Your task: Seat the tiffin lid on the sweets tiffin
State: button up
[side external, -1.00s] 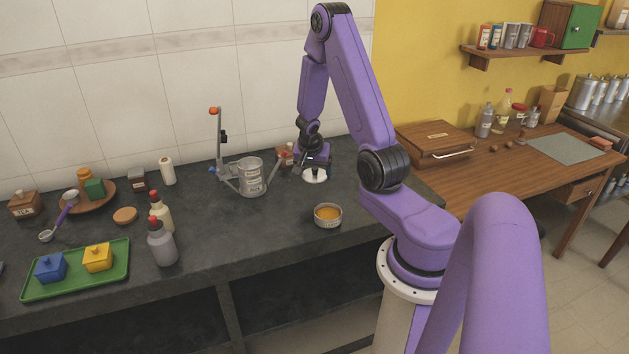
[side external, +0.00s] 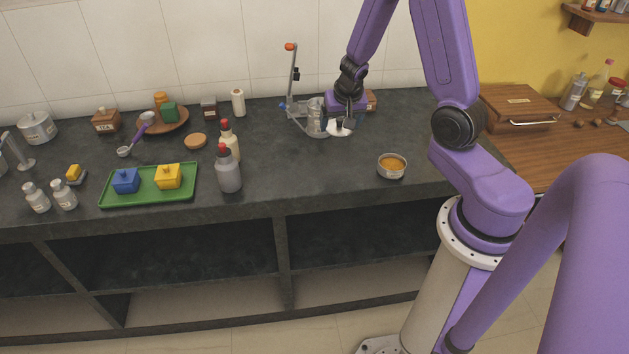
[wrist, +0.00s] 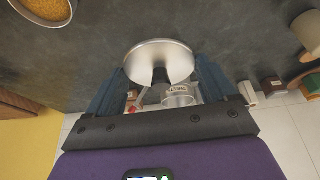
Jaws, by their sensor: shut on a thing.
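The tiffin lid, a shiny round steel disc (wrist: 160,52), is held at my gripper's tips in the wrist view. It also shows in the side view (side external: 340,129), above the dark counter. My gripper (side external: 347,112) is shut on the lid; the exact grip is partly hidden.
A labelled steel canister (side external: 315,117) in a stand with a tall upright post (side external: 293,75) is close beside the lid, on its left. Sauce bottles (side external: 228,172) and a green tray (side external: 150,187) are farther left. The counter around the open tin is clear.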

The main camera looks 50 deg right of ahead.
jog(key=s+a+r+n+t+y, duration=0.15)
jog(key=a+n, duration=0.25)
jog(key=a, duration=0.4)
jog(key=s+a+n+y, duration=0.2)
jog(key=a+n, duration=0.2)
jog(key=a, duration=0.4)
jog(key=w+d+r+n, duration=0.2)
jog(key=w+d, duration=1.5)
jog(key=d, duration=1)
jog(key=shift+n, duration=0.3)
jog(key=shift+w+d+f, duration=0.1)
jog(key=shift+d+f, duration=0.05)
jog(key=shift+f, duration=2.05)
jog(key=shift+f+g, duration=0.25)
jog(key=shift+f, duration=0.4)
jog(key=o, duration=0.8)
jog(key=shift+o, duration=0.2)
